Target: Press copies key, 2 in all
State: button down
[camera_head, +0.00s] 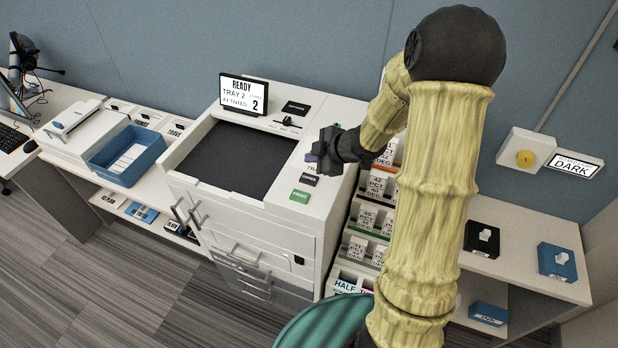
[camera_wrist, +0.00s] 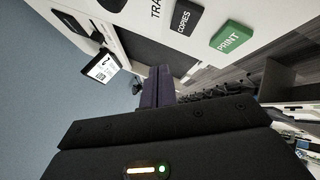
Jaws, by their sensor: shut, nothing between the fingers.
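The copier (camera_head: 190,158) stands in the middle of the head view. Its dark copies key (camera_head: 309,180) lies on the right side of the top panel, just behind the green print key (camera_head: 300,196). In the wrist view the copies key (camera_wrist: 186,17) and print key (camera_wrist: 232,38) show at the top. The copier's screen (camera_head: 244,93) reads READY, TRAY 2, A4 tinted, with a large 2. My gripper (camera_head: 317,157) is shut and empty, over the panel near the tray label, behind the copies key. Whether it touches the panel cannot be told.
A blue bin (camera_head: 128,160) and a white machine (camera_head: 85,130) stand left of the copier. A paper rack (camera_head: 375,215) stands to its right, partly behind my arm.

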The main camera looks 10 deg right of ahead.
jog(key=shift+f, duration=0.1)
dwell(0.7)
jog(key=shift+s+d+f+m+h+b, duration=0.1)
jog(key=shift+s+d+m+h+b, duration=0.1)
jog(key=shift+m+h+b, duration=0.25)
jog(key=shift+s+d+f+m+h+b, duration=0.15)
jog(key=shift+m+h+b, duration=0.1)
jog(key=shift+m, duration=0.3)
jog(key=s+m+h+b, duration=0.1)
jog(key=s+m, duration=0.1)
jog(key=s+d+f+m+g+h+b, duration=0.1)
jog(key=s+m, duration=0.2)
jog(key=s+m+h+b, duration=0.2)
jog(key=shift+s+d+f, duration=0.25)
jog(key=shift+s+d, duration=0.05)
jog(key=s+a+f+m+g+b, duration=0.2)
jog(key=s+m, duration=0.5)
jog(key=s, duration=0.4)
jog(key=shift+s+a+g+b, duration=0.4)
jog(key=shift+a+g, duration=0.15)
jog(key=shift+g, duration=0.35)
